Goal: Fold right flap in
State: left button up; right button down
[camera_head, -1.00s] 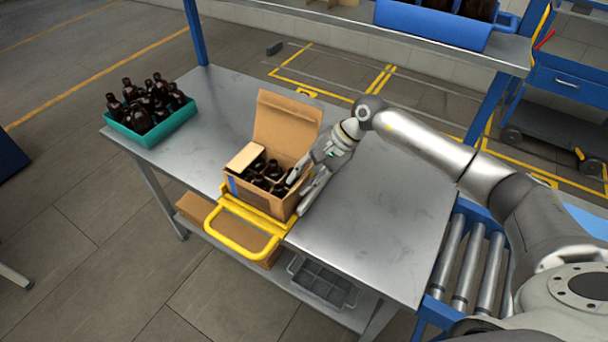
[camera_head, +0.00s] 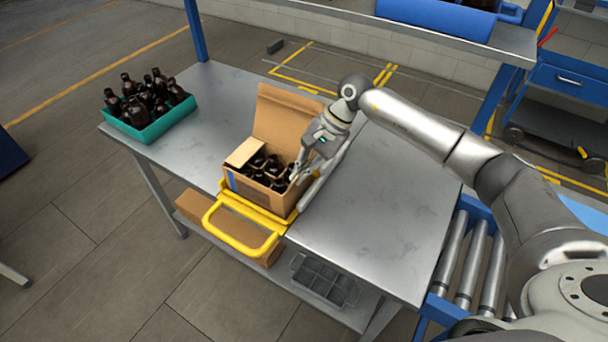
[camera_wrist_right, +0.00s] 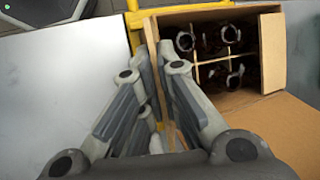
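The open cardboard box (camera_head: 252,198) stands at the table's front edge with dark bottles (camera_head: 268,168) inside. Its back flap (camera_head: 281,115) stands up, and its left flap (camera_head: 245,151) lies partly over the opening. My right gripper (camera_head: 300,190) reaches down at the box's right side, fingers apart, one on the inner side and one outside. In the wrist view, the thin edge of the right flap (camera_wrist_right: 157,85) runs between the fingers of the right gripper (camera_wrist_right: 157,50). Contact with it is unclear. The gripper mostly hides this flap in the head view. My left gripper is not in view.
A yellow frame with a handle (camera_head: 240,245) sits at the table edge by the box. A teal crate (camera_head: 165,122) of bottles stands at the table's back left. The metal table (camera_head: 375,220) is clear right of the box. Rollers (camera_head: 470,265) lie beyond its right edge.

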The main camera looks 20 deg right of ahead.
jog(key=g+h+b, duration=0.1)
jog(key=w+g+b, duration=0.1)
jog(key=b, duration=0.1)
jog(key=shift+a+m+h, duration=0.3)
jog(key=shift+a+h, duration=0.1)
jog(key=shift+w+a+r+g+h+b, duration=0.1)
jog(key=shift+w+a+g+h+b, duration=0.15)
jog(key=shift+g+h+b, duration=0.55)
jog(key=c, duration=1.7)
grip_release()
jog(key=shift+o, duration=0.2)
jog(key=v, duration=1.2)
jog(key=shift+d, duration=0.15)
jog(key=shift+w, duration=0.1)
